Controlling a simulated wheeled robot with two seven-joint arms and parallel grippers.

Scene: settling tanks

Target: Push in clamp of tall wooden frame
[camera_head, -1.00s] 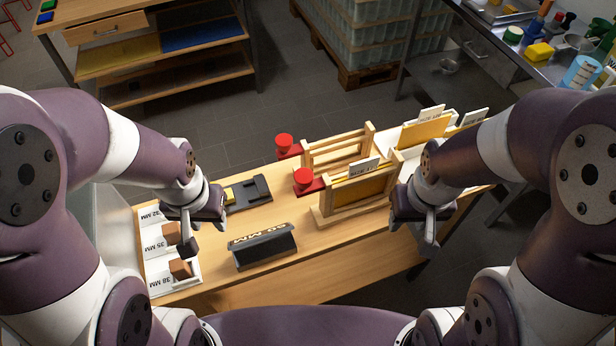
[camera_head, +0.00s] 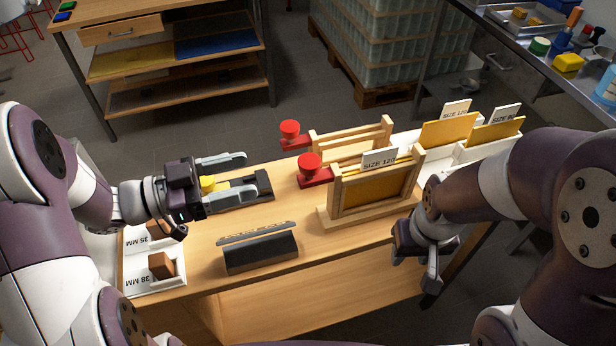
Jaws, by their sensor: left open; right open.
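The nearer wooden frame (camera_head: 411,185) stands upright on a base board, with a yellow panel and a "SIZE 120" card (camera_head: 380,159) in it. Its red clamp (camera_head: 315,176) with a round knob sticks out at its left end. A second wooden frame (camera_head: 384,131) stands behind it and looks lower; its red clamp (camera_head: 291,135) also sticks out left. My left gripper (camera_head: 240,179) is open and empty, pointing right, left of both clamps and apart from them. My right gripper (camera_head: 430,266) is open and empty, low beside the right front edge of the bench.
A dark tray with a yellow piece (camera_head: 208,184) lies partly behind my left gripper. A dark scraper block (camera_head: 260,251) lies in front. White trays with brown blocks (camera_head: 162,265) are at left; a white box (camera_head: 480,152) with yellow panels is at right. The bench between is clear.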

